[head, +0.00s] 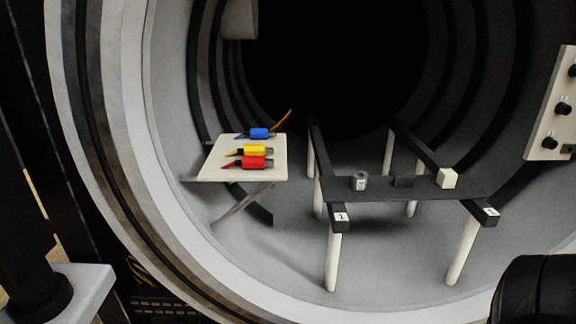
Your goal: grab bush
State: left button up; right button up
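A small grey metallic ring-like cylinder (359,181), which looks like the bush, stands on the dark cross plate (420,188) of the rack inside the round furnace chamber. It sits near the left end of that plate and has a light mark on its side. It is upright and nothing touches it from above. Neither of my grippers shows in the head view. A dark rounded part, possibly one of my arm links, fills the bottom right corner.
A white cube (447,178) and a small dark block (403,182) share the plate. The rack has dark rails (326,170) on white legs (462,250). To the left, a white shelf (215,170) holds blue (259,134), yellow (255,150) and red (253,162) connectors. A knob panel (553,115) is at right.

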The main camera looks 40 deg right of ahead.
aim_at(359, 179)
jog(key=z, duration=1.8)
jog(key=i+l, duration=0.1)
jog(key=l, duration=0.95)
jog(key=l+u, duration=0.1)
jog(key=u, duration=0.25)
jog(key=l+u, duration=0.15)
jog(key=u, duration=0.25)
jog(key=i+l+u, duration=0.1)
jog(key=u, duration=0.25)
